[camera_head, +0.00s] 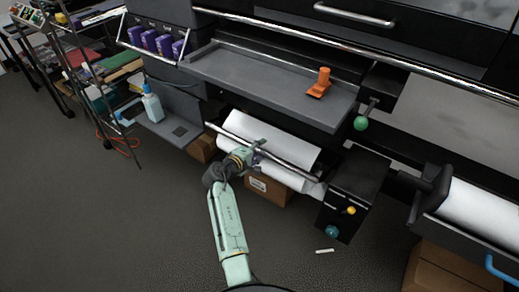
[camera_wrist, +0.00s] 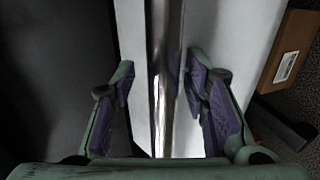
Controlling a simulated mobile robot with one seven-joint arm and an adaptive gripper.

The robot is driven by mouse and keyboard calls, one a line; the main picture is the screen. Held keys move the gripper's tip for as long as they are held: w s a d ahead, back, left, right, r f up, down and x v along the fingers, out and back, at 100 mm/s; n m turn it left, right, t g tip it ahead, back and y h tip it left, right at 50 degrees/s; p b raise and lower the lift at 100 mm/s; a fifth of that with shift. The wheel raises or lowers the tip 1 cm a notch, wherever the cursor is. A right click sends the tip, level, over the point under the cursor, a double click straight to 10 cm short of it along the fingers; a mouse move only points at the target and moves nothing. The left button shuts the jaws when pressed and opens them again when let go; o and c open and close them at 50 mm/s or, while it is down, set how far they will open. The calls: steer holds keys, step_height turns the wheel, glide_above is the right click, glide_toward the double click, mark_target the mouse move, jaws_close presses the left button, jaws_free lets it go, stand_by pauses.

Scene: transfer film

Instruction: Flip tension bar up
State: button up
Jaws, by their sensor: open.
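The tension bar (camera_head: 262,151) is a shiny metal rod that runs across the front of the white film roll (camera_head: 270,137), low on the machine. In the wrist view the bar (camera_wrist: 163,60) runs down the middle of the picture, with white film on both sides. My gripper (camera_head: 258,157) is at the bar in the head view. In the wrist view my gripper (camera_wrist: 160,90) is open, with one purple-padded finger on each side of the bar. The pads look apart from the bar. The bar's lower end in the wrist view goes out of sight near the gripper body.
A black end box (camera_head: 357,185) with yellow and teal knobs is right of the bar. A grey tray (camera_head: 270,84) with an orange part (camera_head: 319,82) juts out above. A cardboard box (camera_head: 268,190) lies under the roll. The floor (camera_head: 120,225) at left is clear.

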steer(key=v, duration=1.2)
